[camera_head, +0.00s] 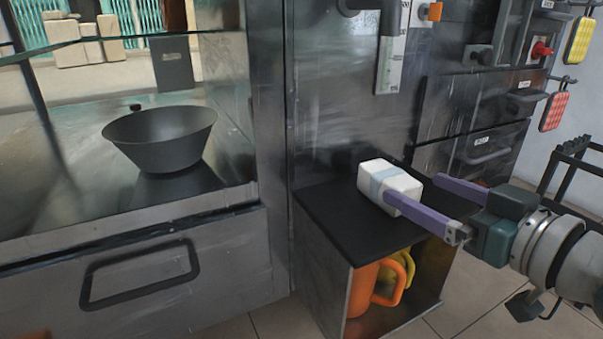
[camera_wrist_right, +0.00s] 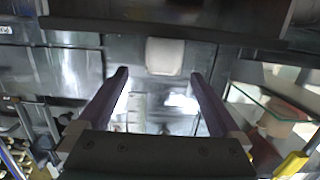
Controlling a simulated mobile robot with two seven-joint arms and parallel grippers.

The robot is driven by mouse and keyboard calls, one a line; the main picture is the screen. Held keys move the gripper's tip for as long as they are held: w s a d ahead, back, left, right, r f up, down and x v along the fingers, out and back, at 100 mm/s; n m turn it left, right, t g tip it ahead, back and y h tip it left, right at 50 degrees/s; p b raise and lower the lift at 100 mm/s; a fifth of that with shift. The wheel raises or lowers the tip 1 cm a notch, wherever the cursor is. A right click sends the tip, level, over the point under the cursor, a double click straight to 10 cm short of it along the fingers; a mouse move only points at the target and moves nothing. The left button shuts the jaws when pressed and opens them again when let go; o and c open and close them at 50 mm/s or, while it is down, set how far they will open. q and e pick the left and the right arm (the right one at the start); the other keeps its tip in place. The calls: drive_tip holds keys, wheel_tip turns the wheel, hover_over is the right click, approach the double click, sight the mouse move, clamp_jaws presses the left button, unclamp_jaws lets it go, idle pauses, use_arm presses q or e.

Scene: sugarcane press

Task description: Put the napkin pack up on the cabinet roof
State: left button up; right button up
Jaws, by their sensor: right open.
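The napkin pack (camera_head: 390,184) is a small white block with a pale blue band. It appears to rest on the black roof of the low cabinet (camera_head: 335,222), toward the back right. My right gripper (camera_head: 412,189) reaches in from the right with its purple fingers apart. In the head view the near finger overlaps the front side of the pack and the far finger lies behind its right end. In the right wrist view the pack (camera_wrist_right: 165,57) shows just beyond and between the open fingertips (camera_wrist_right: 160,75). My left gripper is not in view.
The cabinet's open front holds an orange mug (camera_head: 365,289) and something yellow (camera_head: 402,268). A metal machine panel (camera_head: 335,130) rises behind the roof. A dark bowl (camera_head: 160,137) stands behind glass at left. Drawers (camera_head: 475,148) are at right. The roof's front left is clear.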

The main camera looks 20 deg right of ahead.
sight(388, 179)
drive_tip(key=shift+w+a+f+b, duration=0.1)
drive_tip(key=shift+w+f+b, duration=0.1)
drive_tip(key=shift+w, duration=0.3)
drive_tip(key=shift+w+a+f+b, duration=0.1)
drive_tip(key=shift+w+b, duration=0.05)
drive_tip(key=shift+w, duration=0.35)
drive_tip(key=w+b, duration=0.3)
drive_tip(key=w+f+b, duration=0.1)
drive_tip(key=shift+w+a+f, duration=0.1)
drive_tip(key=shift+w+a, duration=0.15)
drive_tip(key=shift+w+b, duration=0.25)
drive_tip(key=shift+b, duration=0.05)
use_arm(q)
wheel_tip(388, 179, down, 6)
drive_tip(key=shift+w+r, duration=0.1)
use_arm(e)
drive_tip(key=shift+s, duration=0.1)
drive_tip(key=shift+c, duration=1.2)
clamp_jaws()
